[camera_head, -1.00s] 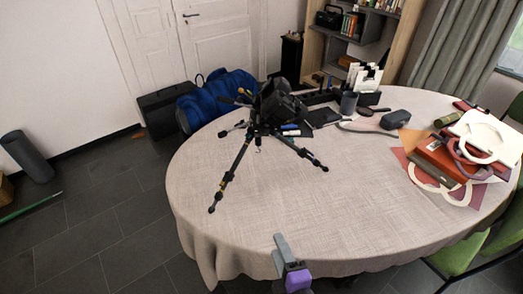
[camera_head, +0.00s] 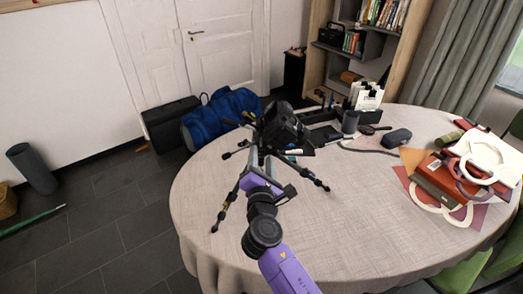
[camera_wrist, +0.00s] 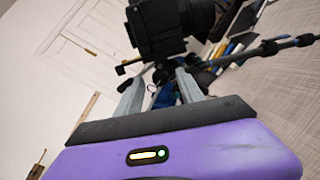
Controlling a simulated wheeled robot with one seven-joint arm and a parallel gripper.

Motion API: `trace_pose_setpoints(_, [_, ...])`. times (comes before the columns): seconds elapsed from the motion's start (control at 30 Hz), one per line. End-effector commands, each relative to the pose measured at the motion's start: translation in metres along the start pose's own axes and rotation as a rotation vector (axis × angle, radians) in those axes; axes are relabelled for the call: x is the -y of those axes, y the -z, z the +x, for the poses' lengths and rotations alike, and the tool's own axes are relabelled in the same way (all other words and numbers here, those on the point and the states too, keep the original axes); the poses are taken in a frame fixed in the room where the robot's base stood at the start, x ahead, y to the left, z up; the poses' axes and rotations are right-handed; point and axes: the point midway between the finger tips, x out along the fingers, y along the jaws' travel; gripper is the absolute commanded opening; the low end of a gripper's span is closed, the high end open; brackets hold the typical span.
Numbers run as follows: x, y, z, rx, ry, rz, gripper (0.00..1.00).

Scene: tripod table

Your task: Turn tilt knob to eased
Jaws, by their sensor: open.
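A black camera (camera_head: 284,122) sits on a dark tripod (camera_head: 222,205) standing on the table (camera_head: 350,215). The camera also shows large at the top of the wrist view (camera_wrist: 172,24). My gripper (camera_head: 262,157) is just below the camera, at the near side of the tripod head. In the wrist view its two grey fingers (camera_wrist: 160,88) are apart, pointing at the dark tripod head under the camera. Small dark parts show between and beyond the fingertips. I cannot tell which of them is the tilt knob, nor whether a finger touches it. My arm hides part of the tripod.
Tripod legs spread around my gripper; one leg (camera_wrist: 270,48) crosses the right of the wrist view. A grey cup (camera_head: 350,122), a dark case (camera_head: 397,138) and red books (camera_head: 440,170) lie farther right. The table's front right is clear.

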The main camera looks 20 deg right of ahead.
Motion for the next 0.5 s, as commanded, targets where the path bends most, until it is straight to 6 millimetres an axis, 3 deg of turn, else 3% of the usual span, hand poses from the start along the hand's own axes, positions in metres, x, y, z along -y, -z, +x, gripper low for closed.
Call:
trace_pose_setpoints(0.2, [0.000,0.000,0.028,-0.001,0.000,0.002,0.45])
trace_pose_setpoints(0.5, [0.001,0.000,0.036,-0.001,0.001,0.003,0.45])
